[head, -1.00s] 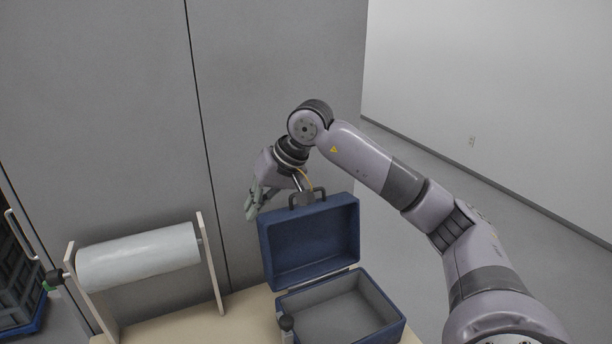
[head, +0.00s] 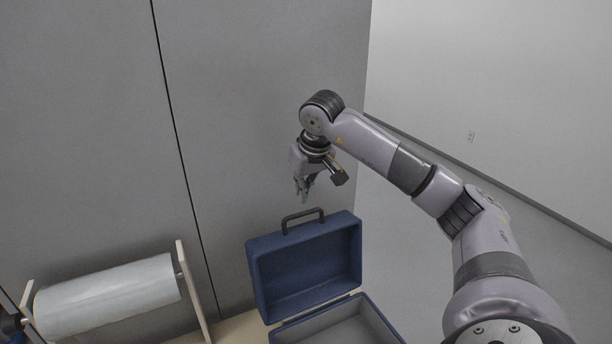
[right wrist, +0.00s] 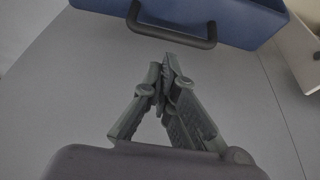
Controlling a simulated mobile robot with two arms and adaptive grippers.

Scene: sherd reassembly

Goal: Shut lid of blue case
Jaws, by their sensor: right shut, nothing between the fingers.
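The blue case (head: 338,322) stands on the bench with its grey inside showing. Its blue lid (head: 306,266) is up, with a dark handle (head: 303,220) on its top edge. My right gripper (head: 303,198) is shut and empty, above and behind the raised lid. In the right wrist view the closed fingertips (right wrist: 168,56) are close to the handle (right wrist: 172,32), with no clear contact, and the blue lid (right wrist: 232,18) lies beyond. My left gripper is not in view.
A white paper roll (head: 108,296) on a wooden stand (head: 194,292) is left of the case. A grey partition (head: 90,130) stands behind the bench. Free floor (head: 400,240) lies to the right.

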